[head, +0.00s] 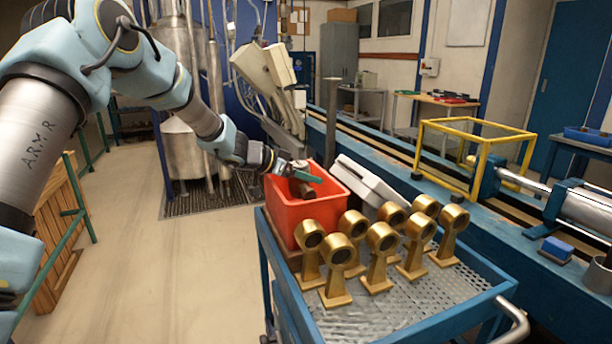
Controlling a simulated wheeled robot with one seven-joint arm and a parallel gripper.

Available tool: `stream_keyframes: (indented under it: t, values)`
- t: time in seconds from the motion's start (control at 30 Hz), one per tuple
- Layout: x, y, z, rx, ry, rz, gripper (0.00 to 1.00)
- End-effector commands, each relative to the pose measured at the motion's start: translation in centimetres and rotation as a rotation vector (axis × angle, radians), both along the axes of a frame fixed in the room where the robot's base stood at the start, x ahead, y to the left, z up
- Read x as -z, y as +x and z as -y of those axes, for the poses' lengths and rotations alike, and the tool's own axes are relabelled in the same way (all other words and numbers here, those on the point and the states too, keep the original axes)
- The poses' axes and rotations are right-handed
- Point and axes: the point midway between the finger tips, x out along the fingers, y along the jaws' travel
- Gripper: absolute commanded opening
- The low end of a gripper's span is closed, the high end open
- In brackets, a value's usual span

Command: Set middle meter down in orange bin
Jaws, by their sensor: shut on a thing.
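The orange bin (335,205) stands at the back left of the blue cart, its open top facing up. My gripper (303,180) is at the bin's mouth, reaching in from the left. It is shut on a meter (308,191), of which only a small brownish part shows. The meter is at or just inside the bin's opening; whether it touches the bottom is hidden by the front wall. Several gold meters with round heads and square feet stand upright on the cart, one of them (381,255) near the middle of the group.
The blue cart (420,327) has a perforated metal top, bare at its front and right. A blue bench with a yellow frame (478,128) runs behind the cart. Open floor lies to the left.

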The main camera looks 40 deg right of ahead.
Motion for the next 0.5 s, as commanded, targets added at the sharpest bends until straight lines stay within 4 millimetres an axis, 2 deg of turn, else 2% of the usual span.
stream_keyframes:
  t: [0.5]
  values:
    - [1.0,0.0,0.0,0.000,-0.002,0.000,0.00]
